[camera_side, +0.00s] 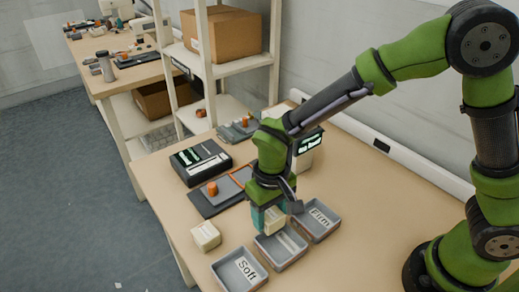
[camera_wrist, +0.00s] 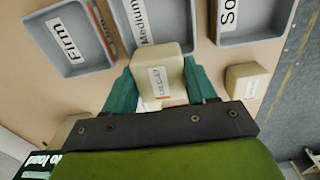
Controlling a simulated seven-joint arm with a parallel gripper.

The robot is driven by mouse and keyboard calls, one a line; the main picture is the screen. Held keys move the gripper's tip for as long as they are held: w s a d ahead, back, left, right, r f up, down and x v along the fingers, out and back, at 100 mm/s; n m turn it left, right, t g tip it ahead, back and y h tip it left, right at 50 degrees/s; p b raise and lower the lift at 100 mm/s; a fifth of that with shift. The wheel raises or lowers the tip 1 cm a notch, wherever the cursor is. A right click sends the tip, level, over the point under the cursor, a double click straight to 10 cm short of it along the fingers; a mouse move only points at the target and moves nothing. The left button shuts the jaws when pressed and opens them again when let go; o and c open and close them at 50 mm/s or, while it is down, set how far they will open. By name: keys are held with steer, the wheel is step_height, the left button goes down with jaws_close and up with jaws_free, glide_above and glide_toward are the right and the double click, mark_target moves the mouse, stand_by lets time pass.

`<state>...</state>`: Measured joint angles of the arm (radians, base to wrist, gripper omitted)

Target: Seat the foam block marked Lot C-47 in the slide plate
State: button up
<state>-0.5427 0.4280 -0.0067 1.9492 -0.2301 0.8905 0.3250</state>
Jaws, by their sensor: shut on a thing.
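My gripper (camera_side: 273,217) has teal fingers shut on a cream foam block (camera_side: 275,222), held near the Medium tray. In the wrist view the block (camera_wrist: 158,66) sits between both fingers, and its white label appears to read Lot C-47. A flat dark grey plate (camera_side: 228,193) with an orange knob lies left of my gripper in the side view; it looks like the slide plate, but I cannot be sure. It lies apart from the held block. A second cream block (camera_side: 206,236) rests on the table, also seen in the wrist view (camera_wrist: 246,80).
Grey trays marked Soft (camera_side: 228,268), Medium (camera_side: 285,257) and Firm (camera_side: 325,232) line the front of the table. A black box with pale strips (camera_side: 200,161) lies behind the plate. A device with a lit screen (camera_side: 308,148) stands behind my arm. Shelving stands further back.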

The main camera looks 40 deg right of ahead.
steer(key=s+d, duration=0.1)
steer(key=s, duration=0.1)
steer(key=s+d, duration=0.1)
steer(key=s, duration=0.1)
steer(key=s+d, duration=0.1)
steer(key=shift+s+d+r, duration=0.25)
steer(key=shift+s+r, duration=0.1)
steer(key=shift+s, duration=0.05)
steer(key=w, duration=0.4)
steer(key=w+r, duration=0.1)
steer(key=w, duration=0.3)
steer(key=w+r, duration=0.1)
steer(key=w, duration=0.4)
steer(key=shift+w+a+r, duration=0.1)
steer(key=shift+a+r, duration=0.05)
steer(key=shift+r, duration=0.05)
steer(key=w+d+r, duration=0.2)
steer(key=w+d, duration=0.1)
steer(key=w, duration=0.7)
steer(key=shift+w+a+f, duration=0.1)
steer(key=shift+a+f, duration=0.05)
steer(key=shift+f, duration=2.4)
steer(key=shift+f, duration=0.95)
steer(key=o, duration=1.1)
steer(key=shift+o, duration=0.4)
